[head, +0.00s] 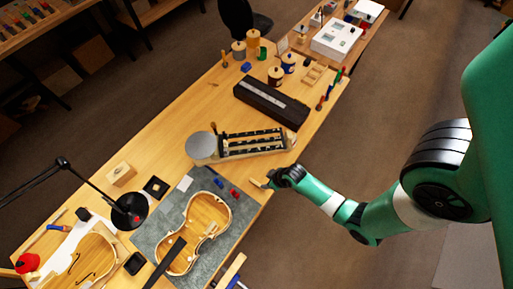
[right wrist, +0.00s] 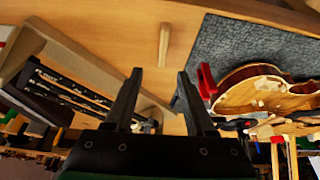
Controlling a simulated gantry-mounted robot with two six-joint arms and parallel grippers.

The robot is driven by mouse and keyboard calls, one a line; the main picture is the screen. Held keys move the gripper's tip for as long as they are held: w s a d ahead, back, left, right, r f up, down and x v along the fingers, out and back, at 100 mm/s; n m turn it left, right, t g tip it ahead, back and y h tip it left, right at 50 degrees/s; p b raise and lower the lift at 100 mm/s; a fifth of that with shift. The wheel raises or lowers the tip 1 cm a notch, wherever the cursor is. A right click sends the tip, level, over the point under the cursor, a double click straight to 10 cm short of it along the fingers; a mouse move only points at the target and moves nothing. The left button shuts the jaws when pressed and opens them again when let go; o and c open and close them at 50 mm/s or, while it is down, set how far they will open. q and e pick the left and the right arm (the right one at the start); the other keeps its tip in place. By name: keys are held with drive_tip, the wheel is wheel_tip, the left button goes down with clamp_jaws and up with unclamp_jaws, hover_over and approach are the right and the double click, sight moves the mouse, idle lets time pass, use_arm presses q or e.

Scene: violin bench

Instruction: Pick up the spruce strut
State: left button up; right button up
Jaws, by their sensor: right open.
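The spruce strut (right wrist: 164,45) is a short, pale wooden stick lying on the bare bench top. In the right wrist view it lies just beyond my right gripper (right wrist: 159,74), roughly in line with the gap between the two black fingers. The fingers are apart with nothing between them. In the head view the strut (head: 257,183) shows as a small pale piece at the bench's right edge, and my right gripper (head: 271,182) is right beside it. Whether the fingertips touch it, I cannot tell. My left gripper is not in view.
A grey mat (head: 150,238) with an open violin body (head: 210,212) lies left of the strut. Small red (head: 234,194) and blue pieces lie on the mat. A rack with black bars (head: 250,143) and a long black case (head: 270,104) stand farther back.

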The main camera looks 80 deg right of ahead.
drive_tip(key=b, duration=0.5)
hover_over(258, 184)
drive_tip(key=s, duration=0.2)
wheel_tip(258, 184, down, 6)
drive_tip(key=shift+s+a+r, duration=0.1)
drive_tip(key=shift+s+r, duration=0.05)
drive_tip(key=shift+r, duration=0.05)
drive_tip(key=shift+w+f, duration=0.25)
drive_tip(key=shift+f, duration=0.1)
drive_tip(key=b+x, duration=0.1)
drive_tip(key=x, duration=0.3)
drive_tip(key=shift+a+f+b, duration=0.1)
drive_tip(key=shift+a+b, duration=0.1)
drive_tip(key=shift+b, duration=0.2)
drive_tip(key=shift+w+d+f, duration=0.1)
drive_tip(key=shift+w+f, duration=0.1)
drive_tip(key=shift+f, duration=0.15)
drive_tip(key=shift+f, duration=0.25)
drive_tip(key=shift+c, duration=0.2)
clamp_jaws()
